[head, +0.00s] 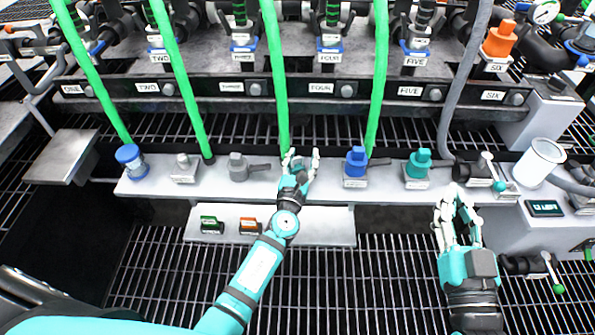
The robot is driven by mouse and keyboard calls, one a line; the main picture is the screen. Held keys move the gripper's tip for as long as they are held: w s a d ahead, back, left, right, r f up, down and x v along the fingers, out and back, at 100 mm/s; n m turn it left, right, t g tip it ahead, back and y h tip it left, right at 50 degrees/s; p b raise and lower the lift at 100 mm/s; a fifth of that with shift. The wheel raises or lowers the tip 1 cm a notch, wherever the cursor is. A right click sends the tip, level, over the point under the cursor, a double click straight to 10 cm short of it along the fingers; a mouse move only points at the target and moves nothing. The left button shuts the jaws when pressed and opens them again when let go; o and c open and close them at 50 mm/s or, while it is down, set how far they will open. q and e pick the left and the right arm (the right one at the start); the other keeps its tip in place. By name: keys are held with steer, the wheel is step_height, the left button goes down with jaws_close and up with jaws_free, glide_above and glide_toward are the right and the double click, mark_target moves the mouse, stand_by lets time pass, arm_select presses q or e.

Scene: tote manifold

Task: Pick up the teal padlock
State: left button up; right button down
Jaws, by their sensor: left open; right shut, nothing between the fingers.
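I cannot make out a teal padlock for certain. A teal block-shaped fitting (418,163) sits on the long light-grey ledge right of centre. Two small dark items lie on the lower shelf, one with a green top (210,225) and one with an orange top (249,226); they are too small to identify. My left gripper (301,158) is open and empty over the ledge, between a grey fitting (238,167) and a blue fitting (356,161). My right gripper (455,196) is shut and empty, in front of the ledge, below and right of the teal fitting.
The light-grey ledge (330,182) crosses the view, with the lower shelf (320,225) in front. Green hoses (275,75) and a grey hose (462,85) come down to the ledge. A white cup (540,163) stands at right. Dark floor grating (370,285) lies below.

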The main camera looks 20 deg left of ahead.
arm_select(q)
steer(key=shift+w, duration=0.6)
jaws_close()
steer(key=shift+r, duration=0.1)
